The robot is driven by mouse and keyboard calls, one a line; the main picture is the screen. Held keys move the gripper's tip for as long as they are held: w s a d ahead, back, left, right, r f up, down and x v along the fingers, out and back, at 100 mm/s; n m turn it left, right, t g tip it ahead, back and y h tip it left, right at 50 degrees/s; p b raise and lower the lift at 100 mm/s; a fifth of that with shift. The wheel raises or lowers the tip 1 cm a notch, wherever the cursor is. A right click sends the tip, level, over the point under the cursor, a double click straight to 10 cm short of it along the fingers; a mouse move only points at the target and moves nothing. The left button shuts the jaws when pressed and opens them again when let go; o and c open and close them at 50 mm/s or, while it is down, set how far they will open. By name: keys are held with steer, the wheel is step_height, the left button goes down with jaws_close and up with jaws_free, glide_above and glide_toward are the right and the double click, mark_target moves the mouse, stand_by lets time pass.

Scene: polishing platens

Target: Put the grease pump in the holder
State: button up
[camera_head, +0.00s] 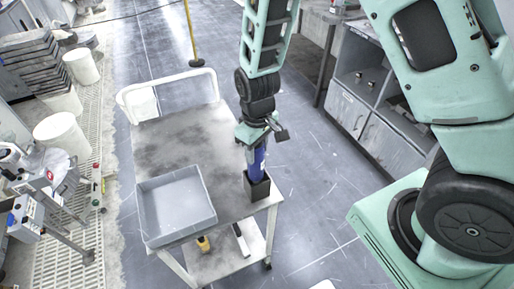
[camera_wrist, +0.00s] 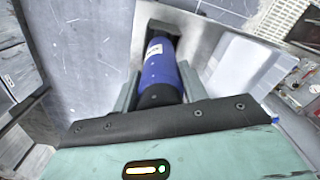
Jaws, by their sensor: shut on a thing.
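The grease pump (camera_head: 258,160) is a blue cylinder with a dark lower end, held upright above the right edge of the cart. It also shows in the wrist view (camera_wrist: 160,68) with a white label on its side. My gripper (camera_head: 258,132) is shut on its upper part. The holder (camera_head: 257,188) is a dark square box at the cart's right edge. The pump's lower end is at the holder's mouth, and the holder shows as a dark opening around it in the wrist view (camera_wrist: 163,28). I cannot tell how deep the pump sits.
The metal cart (camera_head: 180,125) has a white push handle and bare room behind a grey tray (camera_head: 177,205). A yellow item and a dark-and-white item lie on its lower shelf. A metal cabinet (camera_head: 365,105) stands at the right. White buckets (camera_head: 62,135) stand at the left.

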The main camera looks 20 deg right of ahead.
steer(key=shift+f, duration=0.4)
